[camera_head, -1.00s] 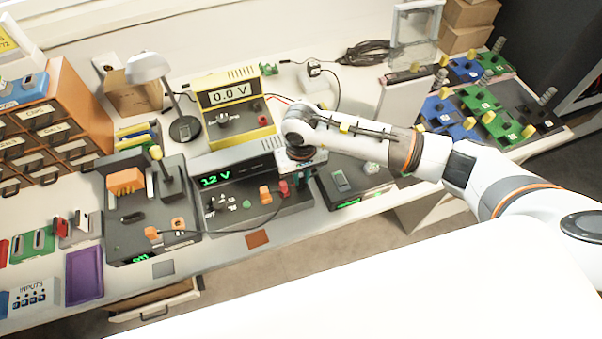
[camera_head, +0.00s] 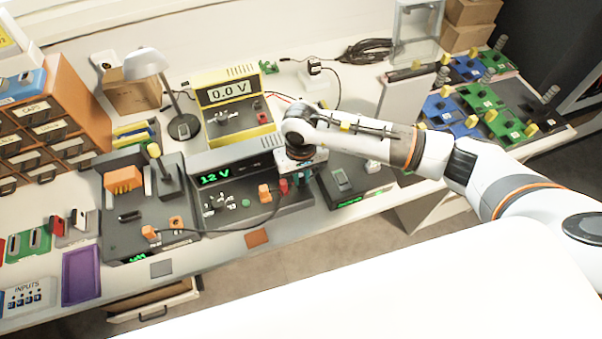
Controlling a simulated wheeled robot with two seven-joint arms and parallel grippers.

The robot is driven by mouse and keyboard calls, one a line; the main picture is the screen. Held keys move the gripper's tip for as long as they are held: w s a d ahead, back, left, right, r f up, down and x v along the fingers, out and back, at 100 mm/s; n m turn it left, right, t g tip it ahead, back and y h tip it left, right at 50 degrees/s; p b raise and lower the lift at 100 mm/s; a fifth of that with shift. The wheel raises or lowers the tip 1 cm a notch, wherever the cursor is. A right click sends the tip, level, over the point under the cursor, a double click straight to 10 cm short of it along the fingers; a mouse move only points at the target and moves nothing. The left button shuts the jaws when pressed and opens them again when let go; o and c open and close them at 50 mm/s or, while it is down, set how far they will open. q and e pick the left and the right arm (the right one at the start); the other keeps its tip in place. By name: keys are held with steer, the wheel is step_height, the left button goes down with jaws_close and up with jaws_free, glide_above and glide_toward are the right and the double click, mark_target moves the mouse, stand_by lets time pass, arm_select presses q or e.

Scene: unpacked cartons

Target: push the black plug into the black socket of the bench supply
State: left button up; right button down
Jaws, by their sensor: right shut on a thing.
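The bench supply (camera_head: 222,197) is a dark grey unit with a green 12 V display, at the middle of the bench. My right gripper (camera_head: 297,177) points down over its right end and is shut. What it holds is a small dark thing, taken as the black plug, mostly hidden under the gripper. The black socket is hidden there too, so I cannot tell whether plug and socket touch. A red plug (camera_head: 283,186) and an orange plug (camera_head: 265,194) stand on the supply just left of the gripper. My left gripper is out of view.
A dark cable (camera_head: 235,228) runs across the supply's front from the dark station (camera_head: 120,235) at left. A yellow meter (camera_head: 233,98) reading 0.0 V stands behind. A dark box (camera_head: 345,188) stands close on the right. The bench's front strip is mostly clear.

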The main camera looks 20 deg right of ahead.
mark_target(301, 175)
steer(key=shift+b, duration=0.35)
stand_by(0.6)
steer(key=shift+f+b, duration=0.3)
steer(key=shift+b, duration=0.1)
stand_by(0.3)
steer(key=c, duration=1.3)
jaws_free()
steer(key=shift+r, duration=0.15)
step_height(301, 175, up, 12)
steer(key=b, duration=0.2)
